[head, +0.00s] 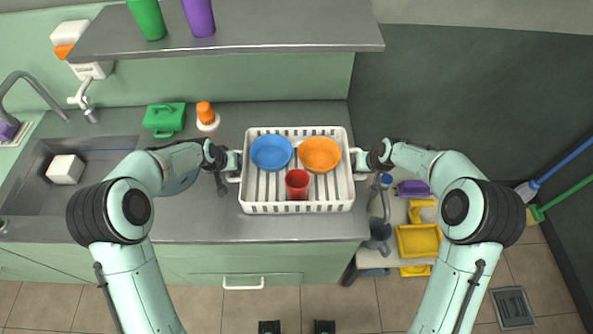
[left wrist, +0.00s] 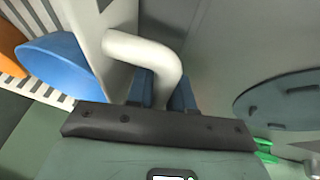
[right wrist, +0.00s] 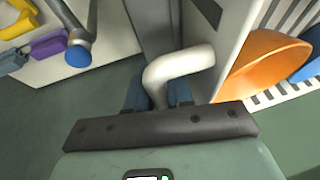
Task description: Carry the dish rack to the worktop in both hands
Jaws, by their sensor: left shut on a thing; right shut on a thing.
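The white dish rack (head: 297,208) is over the right part of the grey worktop (head: 225,228); I cannot tell whether it touches the surface. It looks level. It holds a blue bowl (head: 271,152), an orange bowl (head: 319,154) and a red cup (head: 297,184). My left gripper (head: 234,166) is shut on the rack's left handle, a bent white bar (left wrist: 150,55) in the left wrist view. My right gripper (head: 362,164) is shut on the right handle, which shows in the right wrist view (right wrist: 180,72).
A green box (head: 164,119) and an orange-topped jar (head: 205,115) stand behind left. The sink (head: 50,190) at the left holds a white block (head: 65,169). A shelf (head: 240,25) overhangs the back. A low stand with yellow containers (head: 418,241) is at the right.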

